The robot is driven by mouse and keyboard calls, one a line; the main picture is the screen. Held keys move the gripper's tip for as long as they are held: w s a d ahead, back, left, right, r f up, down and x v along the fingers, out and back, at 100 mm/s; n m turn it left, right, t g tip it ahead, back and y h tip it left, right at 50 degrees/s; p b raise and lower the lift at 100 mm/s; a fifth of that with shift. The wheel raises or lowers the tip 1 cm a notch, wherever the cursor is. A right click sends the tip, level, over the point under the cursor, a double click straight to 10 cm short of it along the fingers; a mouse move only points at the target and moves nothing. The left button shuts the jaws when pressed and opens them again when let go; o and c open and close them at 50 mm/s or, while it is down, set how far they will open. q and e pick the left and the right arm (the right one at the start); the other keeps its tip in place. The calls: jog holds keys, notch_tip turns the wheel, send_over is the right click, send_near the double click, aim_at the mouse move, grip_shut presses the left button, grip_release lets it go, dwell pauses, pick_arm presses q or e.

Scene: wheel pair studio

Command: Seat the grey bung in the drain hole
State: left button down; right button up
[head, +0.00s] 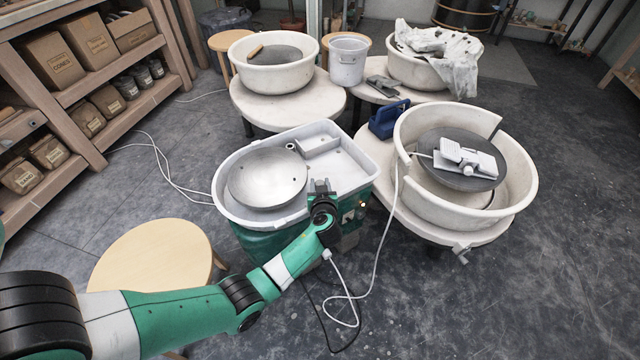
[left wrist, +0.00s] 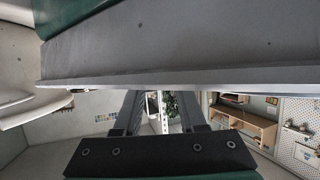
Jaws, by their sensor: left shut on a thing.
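The white splash pan (head: 361,171) sits on the green wheel at the centre, around a metal wheel head (head: 268,176). A dark round opening (head: 290,146) shows at the pan's back and a small dark spot (head: 336,167) on its right floor; I cannot tell which is the drain hole. My left gripper (head: 321,184) is over the pan's front right part, shut on a small grey piece that I take for the grey bung, mostly hidden by the fingers. Its fingers also show in the left wrist view (left wrist: 160,115), below a broad grey surface. My right gripper is out of view.
A second wheel with a cream basin (head: 510,190) holding a white pedal (head: 466,158) is to the right. A round stool (head: 150,258) is at front left. A white cable (head: 378,262) loops on the floor.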

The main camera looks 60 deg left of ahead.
pick_arm(q)
jog(key=shift+f+b, duration=0.65)
jog(key=shift+f, duration=0.1)
jog(key=shift+r, duration=0.1)
jog(key=shift+r+p, duration=0.85)
jog(key=shift+p, duration=0.1)
jog(key=shift+f+b, duration=0.9)
dwell(0.4)
jog(key=shift+c, duration=2)
grip_release()
jog(key=shift+a, duration=0.1)
